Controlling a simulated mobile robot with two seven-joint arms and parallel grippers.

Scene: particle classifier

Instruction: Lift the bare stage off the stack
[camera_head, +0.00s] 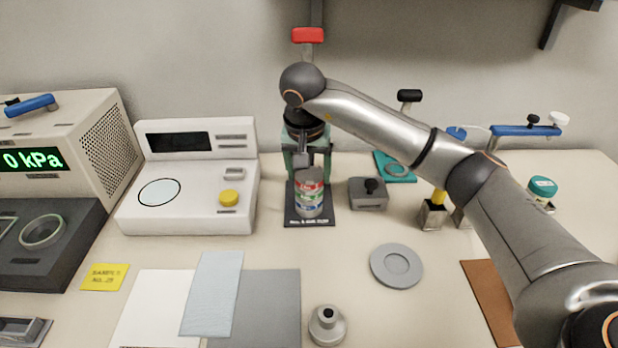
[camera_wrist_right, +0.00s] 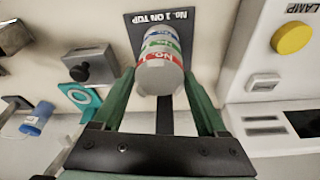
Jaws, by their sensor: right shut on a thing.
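The stack (camera_head: 310,198) is a short upright column of grey rings with red, green and blue labels. It stands on a dark plate (camera_head: 309,220) marked "No. 1 on top". In the right wrist view the stack (camera_wrist_right: 161,44) shows its bare grey top piece (camera_wrist_right: 159,78) nearest the camera, above the red label. My right gripper (camera_head: 309,172) comes down from above, its green fingers on either side of that top piece and shut on it. The stack looks whole, with no clear gap between its parts. My left gripper is out of view.
A white instrument with a yellow button (camera_head: 228,198) stands left of the stack. A grey block with a black knob (camera_head: 369,194) is close on the right. A round grey dish (camera_head: 397,266) and a grey knobbed weight (camera_head: 327,326) lie in front. My right arm spans the right side.

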